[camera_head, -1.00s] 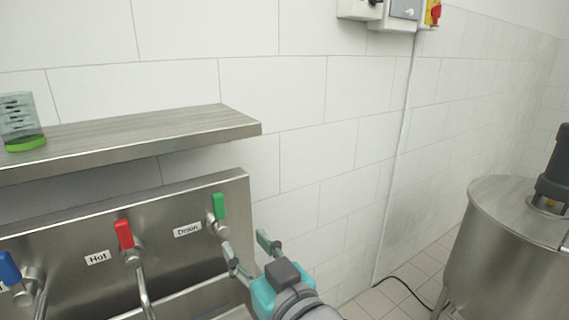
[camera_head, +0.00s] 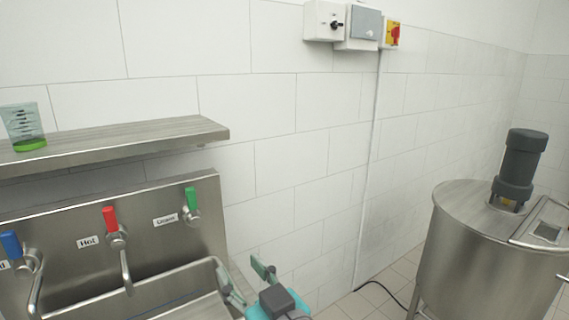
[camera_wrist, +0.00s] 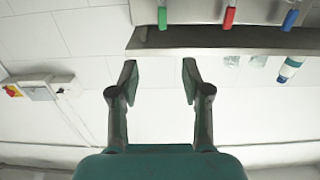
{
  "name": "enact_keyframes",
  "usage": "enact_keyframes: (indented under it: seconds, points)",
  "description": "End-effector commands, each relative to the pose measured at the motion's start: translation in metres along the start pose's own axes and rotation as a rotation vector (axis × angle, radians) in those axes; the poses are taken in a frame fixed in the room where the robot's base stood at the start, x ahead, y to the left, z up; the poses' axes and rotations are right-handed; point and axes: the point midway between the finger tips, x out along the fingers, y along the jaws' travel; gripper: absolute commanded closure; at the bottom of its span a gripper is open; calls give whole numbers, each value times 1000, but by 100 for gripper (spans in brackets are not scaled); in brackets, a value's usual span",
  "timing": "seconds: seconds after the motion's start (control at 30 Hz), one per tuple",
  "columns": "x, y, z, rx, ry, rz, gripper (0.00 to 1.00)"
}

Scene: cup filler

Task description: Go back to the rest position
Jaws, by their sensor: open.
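My gripper (camera_head: 248,283) is low in the head view, just right of the steel sink unit (camera_head: 140,240). Its fingers are apart with nothing between them. In the wrist view my gripper (camera_wrist: 158,82) is also open and empty, with a bare white wall behind it. The green drain handle (camera_head: 191,199) is above and left of my gripper, apart from it. The red hot handle (camera_head: 110,218) and the blue handle (camera_head: 11,244) are farther left.
A steel shelf (camera_head: 120,140) above the sink holds a clear cup with a green base (camera_head: 24,128). A steel tank (camera_head: 470,250) with a dark motor stands at right. Switch boxes (camera_head: 345,24) are on the wall. Floor shows between sink and tank.

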Motion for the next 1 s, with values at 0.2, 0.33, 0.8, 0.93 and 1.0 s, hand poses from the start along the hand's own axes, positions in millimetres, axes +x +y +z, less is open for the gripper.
enact_keyframes:
  seconds: [0.2,0.33,0.8,0.93,1.0]
  points:
    - [-5,8,20,11,-10,23,52]
    - [-10,15,37,19,-18,42,52]
    - [-64,53,149,66,-71,176,52]
    - [-92,62,184,78,-88,224,52]
    - [-109,66,202,82,-98,250,52]
